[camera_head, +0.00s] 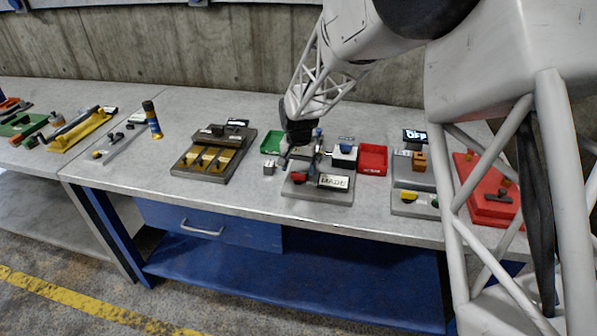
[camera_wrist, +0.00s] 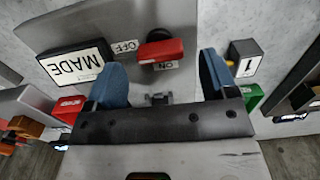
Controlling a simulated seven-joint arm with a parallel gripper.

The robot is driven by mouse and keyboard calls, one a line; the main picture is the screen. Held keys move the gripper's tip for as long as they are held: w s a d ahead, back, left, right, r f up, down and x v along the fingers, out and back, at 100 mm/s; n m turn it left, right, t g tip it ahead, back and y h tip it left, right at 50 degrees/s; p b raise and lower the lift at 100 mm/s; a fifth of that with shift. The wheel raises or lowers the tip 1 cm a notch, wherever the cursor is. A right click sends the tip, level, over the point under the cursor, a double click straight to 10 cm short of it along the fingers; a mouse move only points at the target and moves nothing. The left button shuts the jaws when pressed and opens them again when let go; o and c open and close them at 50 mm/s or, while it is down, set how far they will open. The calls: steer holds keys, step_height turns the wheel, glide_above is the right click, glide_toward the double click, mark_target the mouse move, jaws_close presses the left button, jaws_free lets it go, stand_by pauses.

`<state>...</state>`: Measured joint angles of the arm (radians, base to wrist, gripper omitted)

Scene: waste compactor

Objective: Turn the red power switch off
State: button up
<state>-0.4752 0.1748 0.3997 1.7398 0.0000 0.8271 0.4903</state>
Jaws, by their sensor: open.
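The red power switch (camera_wrist: 160,50) is a small red lever on a grey plate in the wrist view, with an OFF label (camera_wrist: 125,46) to its left and an ON label (camera_wrist: 165,65) just below it. The lever lies closer to the ON label. In the head view the red switch (camera_head: 299,175) shows small on the grey base at the front of the bench. My gripper (camera_wrist: 162,78) is open, its two blue fingertips on either side of the switch's near side, with nothing between them. In the head view it hangs just above that base, and its fingertips are hard to make out.
A small block marked 1 (camera_wrist: 245,58) is on the other side. A green tray (camera_head: 272,142) and a red tray (camera_head: 373,158) flank the station.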

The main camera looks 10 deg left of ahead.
mark_target(300, 174)
steer(key=shift+r, duration=2.6)
steer(key=shift+s+d+r, duration=0.1)
steer(key=shift+d+r, duration=0.1)
steer(key=shift+d, duration=0.05)
steer(key=s+d+r+t, duration=0.1)
steer(key=s+d+r, duration=0.65)
steer(key=d, duration=0.35)
steer(key=s+d+r, duration=0.6)
steer(key=s+d, duration=0.3)
steer(key=d, duration=0.2)
steer(key=s+d, duration=0.6)
steer(key=s, duration=0.5)
steer(key=s+d+t, duration=0.1)
steer(key=s+d, duration=0.6)
steer(key=s, duration=0.4)
steer(key=shift+s+d+t, duration=0.2)
steer(key=shift+s+t, duration=0.1)
steer(key=shift+s, duration=0.1)
